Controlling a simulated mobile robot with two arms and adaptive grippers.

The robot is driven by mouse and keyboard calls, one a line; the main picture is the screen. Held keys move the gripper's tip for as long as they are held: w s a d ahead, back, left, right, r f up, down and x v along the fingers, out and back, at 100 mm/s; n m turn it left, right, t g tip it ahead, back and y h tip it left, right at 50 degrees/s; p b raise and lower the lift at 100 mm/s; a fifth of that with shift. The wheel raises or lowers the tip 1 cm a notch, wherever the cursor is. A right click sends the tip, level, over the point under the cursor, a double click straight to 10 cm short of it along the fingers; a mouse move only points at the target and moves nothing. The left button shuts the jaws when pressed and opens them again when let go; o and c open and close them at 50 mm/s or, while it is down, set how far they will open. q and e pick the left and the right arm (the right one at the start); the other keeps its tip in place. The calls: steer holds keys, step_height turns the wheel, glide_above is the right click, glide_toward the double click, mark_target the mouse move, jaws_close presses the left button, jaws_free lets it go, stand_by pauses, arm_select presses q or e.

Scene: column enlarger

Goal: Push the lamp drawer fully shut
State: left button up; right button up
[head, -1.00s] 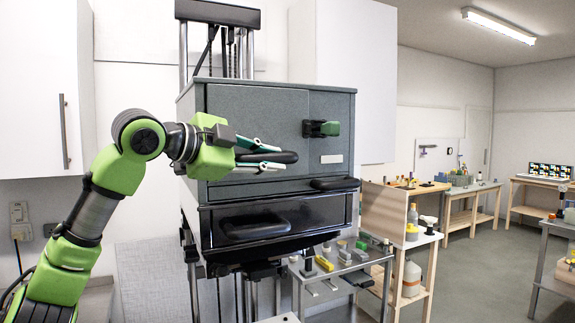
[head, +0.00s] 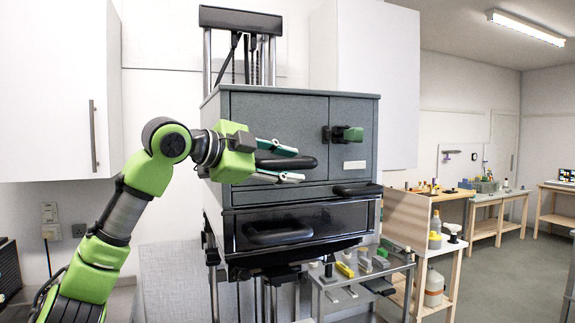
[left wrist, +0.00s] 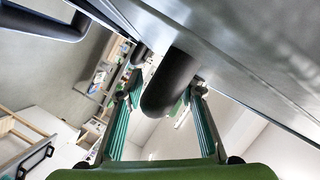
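The enlarger's grey head (head: 275,120) stands in the middle of the head view. Its front has a grey panel with a black bar handle, a thin grey strip with a black handle (head: 357,189), and a glossy black front (head: 335,220) with its own handle (head: 278,233). I cannot tell which is the lamp drawer. My left gripper (head: 293,164) is open, one finger above and one below the upper bar handle (head: 285,163). In the left wrist view the handle (left wrist: 170,88) lies between the parted fingers, near the metal face. My right gripper is not in view.
A green and black latch (head: 343,134) sticks out of the right-hand panel. A small metal table (head: 345,285) with several small items stands below. White wall cupboards (head: 60,90) flank the enlarger. Open floor lies to the right.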

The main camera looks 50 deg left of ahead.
arm_select(q)
steer(key=shift+s, duration=0.1)
steer(key=v, duration=1.1)
steer(key=shift+s, duration=0.45)
steer(key=shift+w, duration=0.1)
